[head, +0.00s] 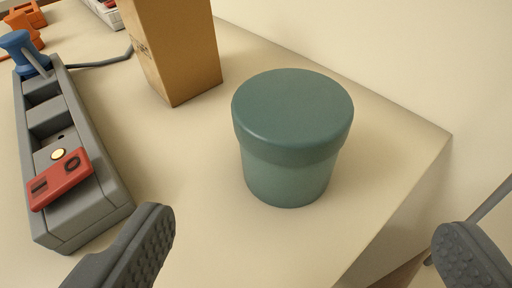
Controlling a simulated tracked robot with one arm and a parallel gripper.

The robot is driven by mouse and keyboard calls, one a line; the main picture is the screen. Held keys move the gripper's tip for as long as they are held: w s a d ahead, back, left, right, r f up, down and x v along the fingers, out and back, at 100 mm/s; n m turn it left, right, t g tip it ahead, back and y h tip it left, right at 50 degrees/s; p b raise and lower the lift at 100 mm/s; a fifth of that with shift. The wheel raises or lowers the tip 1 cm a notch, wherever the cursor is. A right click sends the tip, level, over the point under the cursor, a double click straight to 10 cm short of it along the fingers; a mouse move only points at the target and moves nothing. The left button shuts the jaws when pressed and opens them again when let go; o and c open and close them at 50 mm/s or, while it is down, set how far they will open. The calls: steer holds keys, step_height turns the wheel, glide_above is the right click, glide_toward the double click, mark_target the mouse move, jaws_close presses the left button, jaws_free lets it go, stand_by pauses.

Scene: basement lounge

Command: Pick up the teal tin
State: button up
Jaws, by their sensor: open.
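The teal tin (291,130) is a round pot with a wider lid, standing upright on a cream table top (205,165), near its right edge and corner. My gripper (305,245) shows at the bottom of the view. Its two dark grey, studded fingers are wide apart, one at lower left and one at lower right. Nothing is between them. The tin is ahead of the fingers, between their lines and apart from both. The tin's far side is hidden.
A grey power strip (85,200) with a red switch (60,180) and blue plug (24,52) lies at left. A cardboard box (175,50) stands behind the tin to the left. Orange items (22,28) are at far left. The table drops off at right.

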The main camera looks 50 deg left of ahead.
mark_target(290, 126)
steer(key=b+x, duration=0.1)
steer(key=x, duration=0.5)
steer(key=shift+a+r+b+x, duration=0.1)
steer(key=shift+b+x, duration=0.2)
steer(key=shift+x, duration=1.15)
steer(key=shift+a+r+b+x, duration=0.15)
steer(key=shift+b+x, duration=0.1)
steer(key=shift+x, duration=1.2)
steer(key=shift+s, duration=0.1)
steer(key=c, duration=1.2)
